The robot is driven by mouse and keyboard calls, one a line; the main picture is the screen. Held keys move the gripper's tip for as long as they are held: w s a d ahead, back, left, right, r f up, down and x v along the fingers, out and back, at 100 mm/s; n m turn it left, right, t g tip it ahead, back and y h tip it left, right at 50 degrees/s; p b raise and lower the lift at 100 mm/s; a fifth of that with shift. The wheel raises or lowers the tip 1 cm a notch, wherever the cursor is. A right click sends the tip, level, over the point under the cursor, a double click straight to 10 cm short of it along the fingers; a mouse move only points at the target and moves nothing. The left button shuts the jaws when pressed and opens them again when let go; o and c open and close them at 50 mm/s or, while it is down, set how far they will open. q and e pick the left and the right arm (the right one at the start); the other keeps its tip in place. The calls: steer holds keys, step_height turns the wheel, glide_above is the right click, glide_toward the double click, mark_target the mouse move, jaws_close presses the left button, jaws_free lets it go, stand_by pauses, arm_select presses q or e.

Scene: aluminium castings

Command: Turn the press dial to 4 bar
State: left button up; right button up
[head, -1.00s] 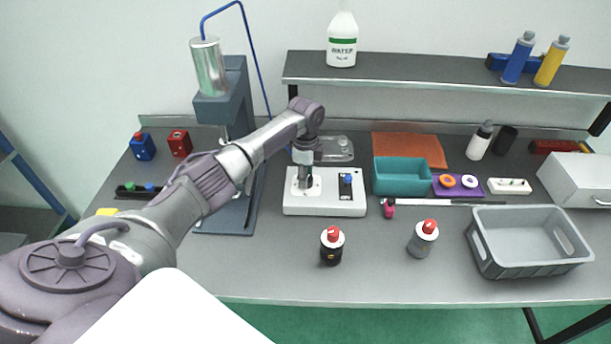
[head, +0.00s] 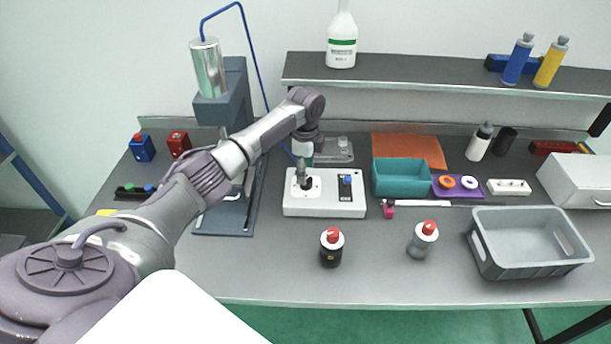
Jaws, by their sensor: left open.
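The white press control box (head: 325,206) stands on the bench right of the blue-grey press (head: 223,108). On its left half is a white dial face with a small dark dial knob (head: 306,185). On its right half is a black panel with a blue button (head: 347,180). My left gripper (head: 302,170) is open and points down just above and behind the dial knob, overlapping it slightly in the picture. I cannot tell whether they touch. The dial's scale and pointer are too small to read. My right gripper is out of view.
Two red-capped bottles (head: 331,249) (head: 422,241) stand in front of the box. A teal bin (head: 402,192), a purple tray (head: 436,190) and a grey crate (head: 530,269) are to the right. A shelf (head: 440,75) runs above the back. The bench front is clear on the left.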

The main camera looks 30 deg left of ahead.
arm_select(q)
step_height(320, 180, up, 9)
stand_by(0.3)
stand_by(0.5)
